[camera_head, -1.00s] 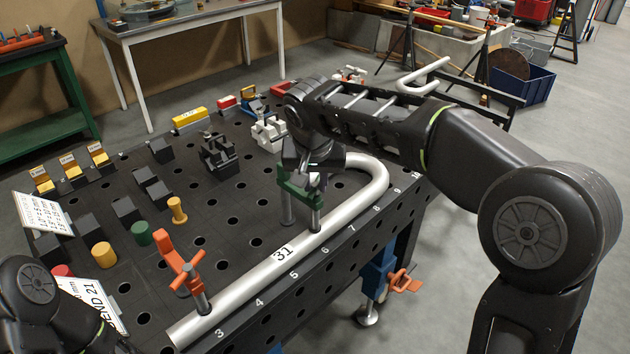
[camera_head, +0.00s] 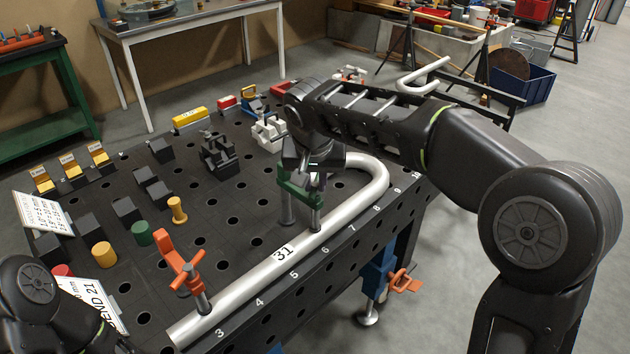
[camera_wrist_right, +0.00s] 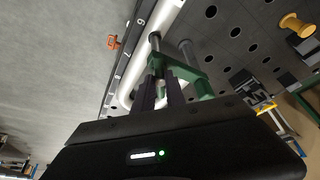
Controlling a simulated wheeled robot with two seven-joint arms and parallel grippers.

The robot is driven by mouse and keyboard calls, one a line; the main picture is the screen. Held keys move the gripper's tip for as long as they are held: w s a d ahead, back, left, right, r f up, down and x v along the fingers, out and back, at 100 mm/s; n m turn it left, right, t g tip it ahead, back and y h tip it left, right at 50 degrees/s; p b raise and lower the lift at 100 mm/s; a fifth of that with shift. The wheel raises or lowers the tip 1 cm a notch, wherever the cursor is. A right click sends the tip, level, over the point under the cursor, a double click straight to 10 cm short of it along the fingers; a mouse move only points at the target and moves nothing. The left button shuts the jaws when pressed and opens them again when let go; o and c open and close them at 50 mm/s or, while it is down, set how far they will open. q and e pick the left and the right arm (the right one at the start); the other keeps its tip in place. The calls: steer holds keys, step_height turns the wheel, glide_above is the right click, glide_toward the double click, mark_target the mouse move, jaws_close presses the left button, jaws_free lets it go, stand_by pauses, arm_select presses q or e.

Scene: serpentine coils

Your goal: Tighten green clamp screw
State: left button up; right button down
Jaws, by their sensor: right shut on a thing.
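The green clamp (camera_head: 299,196) stands on the black perforated table, with its arm over the silver bent pipe (camera_head: 262,276) marked 31 and its screw's foot down at the pipe. My right gripper (camera_head: 313,172) is at the top of the clamp screw, pointing down. In the right wrist view the green clamp (camera_wrist_right: 190,72) shows just beyond my fingers (camera_wrist_right: 160,85), which are shut at its screw; the screw's handle is mostly hidden between them. My left arm (camera_head: 38,290) shows at the lower left; its gripper is out of view.
An orange clamp (camera_head: 182,263) stands at the nearer part of the pipe. Yellow and green pegs (camera_head: 142,233), black blocks and number cards occupy the table's left side. A grey vise-like block (camera_head: 268,132) stands behind my right gripper.

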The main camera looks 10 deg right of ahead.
mark_target(314, 198)
stand_by(0.7)
steer(key=c, duration=1.3)
jaws_free()
steer(key=shift+c, duration=0.2)
steer(key=shift+r, duration=0.1)
steer(key=shift+b+v, duration=0.4)
steer(key=shift+v, duration=3.45)
steer(key=shift+o, duration=0.2)
